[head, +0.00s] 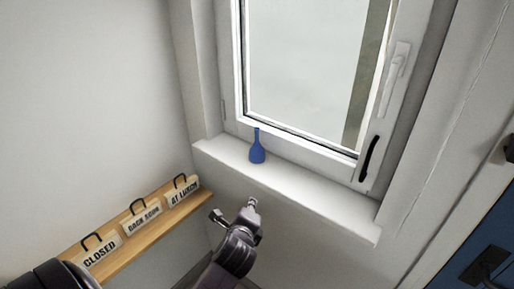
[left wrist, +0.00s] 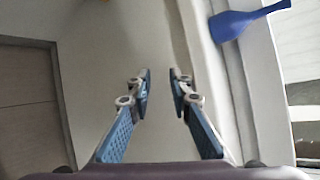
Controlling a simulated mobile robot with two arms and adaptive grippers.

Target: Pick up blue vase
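The blue vase (head: 257,153) is a small bottle shape with a narrow neck. It stands upright on the white window sill (head: 310,188), near the sill's left end. In the left wrist view the vase (left wrist: 238,24) lies across the upper right, outside the space between the fingers. My left gripper (head: 240,212) is in front of and below the sill, apart from the vase. In the left wrist view its two blue-padded fingers (left wrist: 160,80) are spread with an empty gap between them. My right gripper is not in view.
A closed-looking window with a white handle (head: 396,70) rises behind the sill. A wooden shelf (head: 140,232) at the lower left holds signs, including a "CLOSED" sign (head: 101,248). A blue door (head: 460,265) with a dark handle is at the lower right. The sill right of the vase is clear.

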